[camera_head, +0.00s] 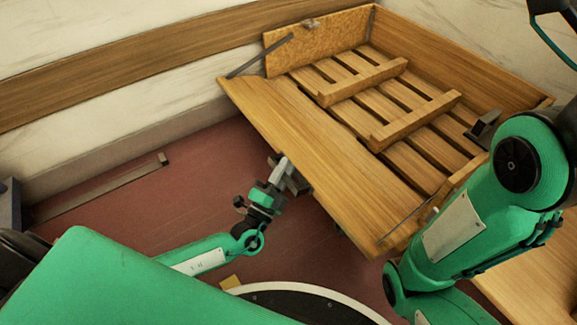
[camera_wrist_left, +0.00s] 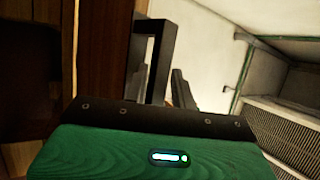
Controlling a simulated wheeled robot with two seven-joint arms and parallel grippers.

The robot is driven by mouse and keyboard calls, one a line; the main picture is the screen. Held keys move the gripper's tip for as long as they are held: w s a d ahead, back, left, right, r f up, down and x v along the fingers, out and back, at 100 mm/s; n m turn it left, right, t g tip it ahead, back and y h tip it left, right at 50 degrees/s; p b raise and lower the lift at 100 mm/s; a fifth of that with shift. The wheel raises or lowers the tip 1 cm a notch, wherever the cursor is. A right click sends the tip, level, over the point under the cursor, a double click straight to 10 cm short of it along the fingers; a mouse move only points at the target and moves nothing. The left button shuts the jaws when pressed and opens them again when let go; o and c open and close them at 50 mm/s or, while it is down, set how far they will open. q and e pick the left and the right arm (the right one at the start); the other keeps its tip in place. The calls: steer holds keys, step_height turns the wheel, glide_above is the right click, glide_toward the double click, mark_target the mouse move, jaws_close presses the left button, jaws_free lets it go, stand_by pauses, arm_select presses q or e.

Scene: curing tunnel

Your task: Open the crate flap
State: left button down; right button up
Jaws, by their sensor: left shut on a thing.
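The wooden crate (camera_head: 500,75) stands at the upper right in the head view, with a slatted floor. Its front flap (camera_head: 300,140) is swung outward and slopes toward me, with its inner face showing. My left gripper (camera_head: 288,172) is at the outer edge of the flap, on the underside, shut on the flap's handle. In the left wrist view the dark handle (camera_wrist_left: 168,25) stands between the fingers, and brown wood lies to its left. The exact finger contact is partly hidden.
Dark stay bars (camera_head: 262,55) run between the flap and the crate's sides. A pale wall with a wooden rail (camera_head: 130,65) stands at the left. The red floor (camera_head: 130,215) is clear left of my left gripper, apart from a thin strip (camera_head: 105,187) along the wall.

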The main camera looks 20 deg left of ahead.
arm_select(q)
steer(key=f, duration=0.1)
steer(key=s+a+f+n+t, duration=0.1)
steer(key=f, duration=0.1)
steer(key=f+t+y+b, duration=0.1)
steer(key=shift+s+a+f+n, duration=0.2)
steer(key=shift+s+f+n, duration=0.05)
steer(key=shift+s+n, duration=0.15)
steer(key=c, duration=1.5)
jaws_free()
steer(key=shift+a+r, duration=0.1)
steer(key=shift+a, duration=0.05)
steer(key=shift+w+d, duration=0.15)
steer(key=shift+d, duration=0.05)
